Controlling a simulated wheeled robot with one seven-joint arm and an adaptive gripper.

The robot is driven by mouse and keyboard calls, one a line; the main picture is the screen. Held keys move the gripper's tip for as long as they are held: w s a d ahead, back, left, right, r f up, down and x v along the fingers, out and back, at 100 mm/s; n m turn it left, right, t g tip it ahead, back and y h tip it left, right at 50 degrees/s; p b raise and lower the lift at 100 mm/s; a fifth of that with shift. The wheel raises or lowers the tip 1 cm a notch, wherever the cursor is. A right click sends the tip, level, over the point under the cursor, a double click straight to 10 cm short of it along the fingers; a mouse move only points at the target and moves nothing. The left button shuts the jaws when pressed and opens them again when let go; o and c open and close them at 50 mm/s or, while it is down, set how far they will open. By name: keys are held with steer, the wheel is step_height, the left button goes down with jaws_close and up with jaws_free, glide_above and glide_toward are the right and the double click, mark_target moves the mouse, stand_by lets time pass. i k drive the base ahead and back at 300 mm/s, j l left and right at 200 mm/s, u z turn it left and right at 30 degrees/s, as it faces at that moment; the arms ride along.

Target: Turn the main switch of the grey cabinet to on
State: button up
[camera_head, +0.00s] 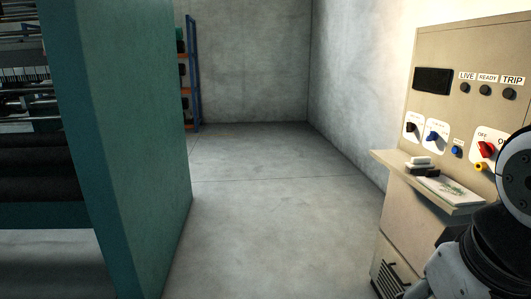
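The grey cabinet (447,48), beige-grey in this light, stands at the right edge with its sloping control panel facing left. A red rotary switch (487,149) sits on a white plate low on the panel's right side. "OFF" is printed above it, and a second label to its right is partly hidden by my arm. I cannot tell exactly where its handle points. A small yellow part (480,167) is just below it. My arm covers the lower right of the cabinet; my gripper is out of view.
The panel also bears a black knob (411,128), a blue knob (432,136), a dark display (433,81) and lamps labelled LIVE, READY and TRIP. A ledge (384,157) below holds small blocks and a paper. A green machine (120,140) stands left; the floor (260,220) between is clear.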

mark_target(487, 149)
steer(key=z, duration=1)
steer(key=i+u, duration=0.5)
steer(key=i, duration=0.35)
